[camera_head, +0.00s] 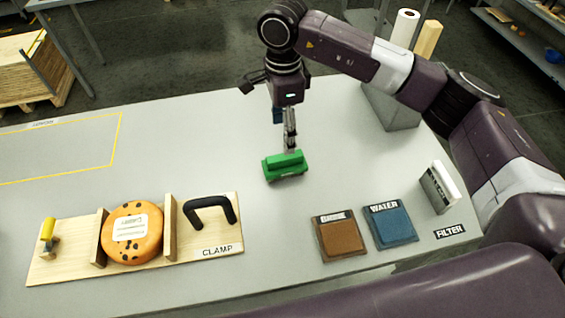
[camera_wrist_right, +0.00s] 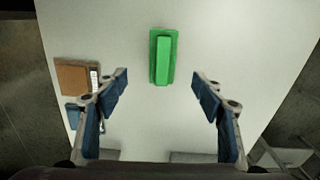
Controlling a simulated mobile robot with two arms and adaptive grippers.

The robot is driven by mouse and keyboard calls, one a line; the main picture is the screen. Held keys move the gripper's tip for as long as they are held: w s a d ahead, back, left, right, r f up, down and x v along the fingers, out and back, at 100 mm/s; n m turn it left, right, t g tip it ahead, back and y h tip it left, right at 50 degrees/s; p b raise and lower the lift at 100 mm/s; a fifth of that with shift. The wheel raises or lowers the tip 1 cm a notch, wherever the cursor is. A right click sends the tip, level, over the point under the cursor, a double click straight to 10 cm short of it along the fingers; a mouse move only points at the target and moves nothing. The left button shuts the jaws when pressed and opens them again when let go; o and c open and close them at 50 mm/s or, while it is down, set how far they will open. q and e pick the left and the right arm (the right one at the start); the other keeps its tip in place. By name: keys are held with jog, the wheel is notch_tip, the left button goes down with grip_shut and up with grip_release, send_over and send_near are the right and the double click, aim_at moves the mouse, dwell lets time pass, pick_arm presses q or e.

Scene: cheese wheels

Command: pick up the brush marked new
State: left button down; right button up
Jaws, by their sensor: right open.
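A green brush-like block (camera_head: 285,166) with a raised handle lies on the grey table, near its middle. I can read no "new" mark on it. My right gripper (camera_head: 290,135) points down just above and behind it in the head view. In the right wrist view, the green block (camera_wrist_right: 162,57) shows beyond the open fingers of my right gripper (camera_wrist_right: 161,88), roughly centred between them. Nothing is between the fingers, and they look apart from the block. My left gripper is not in view.
A wooden clamp board (camera_head: 70,266) holding an orange wheel (camera_head: 133,246) stands front left. A brown pad (camera_head: 341,237), a blue pad (camera_head: 391,226) marked WATER and a white upright block (camera_head: 440,188) sit at the right. The table left of the green block is clear.

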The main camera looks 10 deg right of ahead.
aim_at(284, 159)
notch_tip(284, 159, down, 4)
jog(key=b, duration=0.3)
jog(key=shift+s+r, duration=0.15)
jog(key=shift+r, duration=0.1)
jog(key=shift+w+f+b, duration=0.2)
jog(key=shift+f+b, duration=0.55)
jog(key=shift+f, duration=0.45)
jog(key=shift+s+f+p, duration=0.1)
jog(key=shift+f+p, duration=0.5)
jog(key=shift+f, duration=0.2)
jog(key=shift+d+f+p, duration=0.1)
jog(key=shift+f+p, duration=0.25)
jog(key=shift+f, duration=0.05)
jog(key=f+p, duration=0.1)
jog(key=f, duration=0.2)
jog(key=shift+w+d+f+p, duration=0.15)
jog(key=shift+w+f+p, duration=0.15)
jog(key=shift+w+p, duration=0.1)
jog(key=shift+f, duration=0.5)
jog(key=c, duration=1.3)
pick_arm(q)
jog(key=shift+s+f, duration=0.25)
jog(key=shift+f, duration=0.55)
pick_arm(e)
jog(key=shift+c, duration=0.4)
jog(key=shift+r, duration=0.1)
